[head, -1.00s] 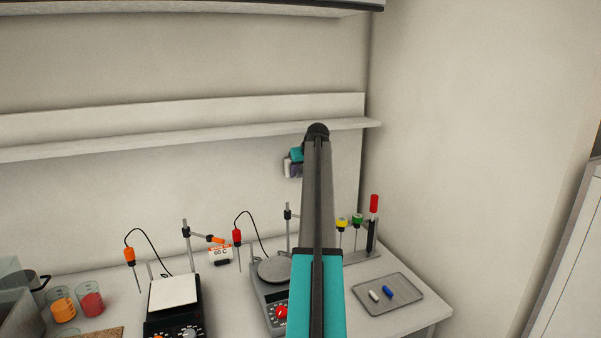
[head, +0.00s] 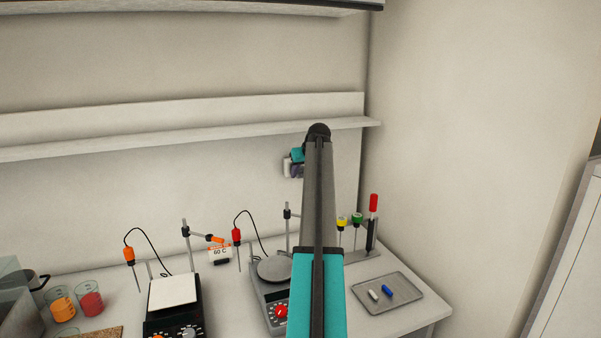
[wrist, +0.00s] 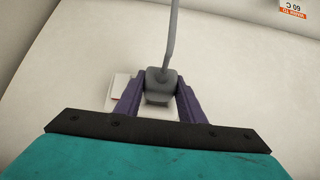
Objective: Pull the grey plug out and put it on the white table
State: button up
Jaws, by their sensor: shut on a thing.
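The grey plug (wrist: 159,84) with its grey cord (wrist: 171,40) is between the two purple fingers of my gripper (wrist: 160,97) in the wrist view. My gripper is shut on it, close to the wall. A white socket plate (wrist: 121,88) shows behind the left finger. I cannot tell whether the plug is still seated in the socket. In the head view my gripper (head: 297,170) is at the wall below the shelf, mostly hidden by my arm. The plug is hidden there. The white table (head: 345,325) stands below.
On the table are two hotplates (head: 173,290) (head: 272,270), a grey tray (head: 415,300) with a white and a blue piece, a rack (head: 362,256) with coloured handles, and beakers (head: 91,304) at the left. A shelf (head: 200,139) runs above. Some bare table lies around the tray.

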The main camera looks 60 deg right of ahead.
jog(key=shift+s+a, duration=0.6)
jog(key=shift+s, duration=0.25)
dwell(0.4)
